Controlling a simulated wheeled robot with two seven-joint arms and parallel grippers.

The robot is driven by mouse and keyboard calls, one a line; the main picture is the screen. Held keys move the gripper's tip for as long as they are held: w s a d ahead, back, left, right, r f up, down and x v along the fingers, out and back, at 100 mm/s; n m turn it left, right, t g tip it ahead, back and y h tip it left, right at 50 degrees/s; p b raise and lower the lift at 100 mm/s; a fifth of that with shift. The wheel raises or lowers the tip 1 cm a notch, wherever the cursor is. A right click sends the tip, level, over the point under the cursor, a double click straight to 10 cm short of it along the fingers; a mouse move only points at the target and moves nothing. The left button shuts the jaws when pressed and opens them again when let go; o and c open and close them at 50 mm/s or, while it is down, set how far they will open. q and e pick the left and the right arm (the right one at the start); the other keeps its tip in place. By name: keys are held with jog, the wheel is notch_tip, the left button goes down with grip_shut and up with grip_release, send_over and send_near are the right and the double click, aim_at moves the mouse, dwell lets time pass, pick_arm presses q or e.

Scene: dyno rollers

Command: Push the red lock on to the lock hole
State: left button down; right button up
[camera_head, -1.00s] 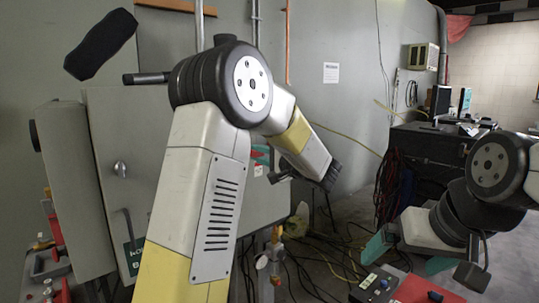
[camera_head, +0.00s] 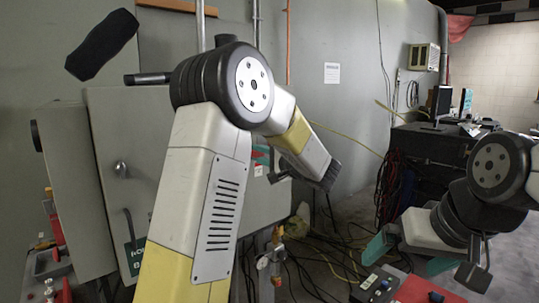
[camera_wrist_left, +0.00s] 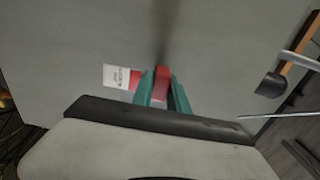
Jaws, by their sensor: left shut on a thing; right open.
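The red lock (camera_wrist_left: 162,78) shows in the left wrist view between the teal fingers of my left gripper (camera_wrist_left: 161,92), which are shut on it. The lock is in front of a flat grey surface; I cannot tell whether it touches it. In the head view my left arm hides most of this gripper and the lock; only a little teal (camera_head: 262,156) shows by the grey cabinet (camera_head: 110,180). I cannot make out the lock hole. My right gripper (camera_head: 410,258) is open and empty at the lower right.
A red and white label (camera_wrist_left: 118,76) is on the grey surface left of the lock. A dark handle (camera_head: 130,225) hangs on the cabinet. A control box with buttons (camera_head: 376,287) stands below my right gripper. Cables (camera_head: 320,250) lie on the floor. A dark desk (camera_head: 430,145) stands at the right.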

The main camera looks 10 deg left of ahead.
pick_arm(q)
jog(key=shift+w+a, duration=0.3)
jog(key=shift+a, duration=0.1)
jog(key=c, duration=1.2)
grip_release()
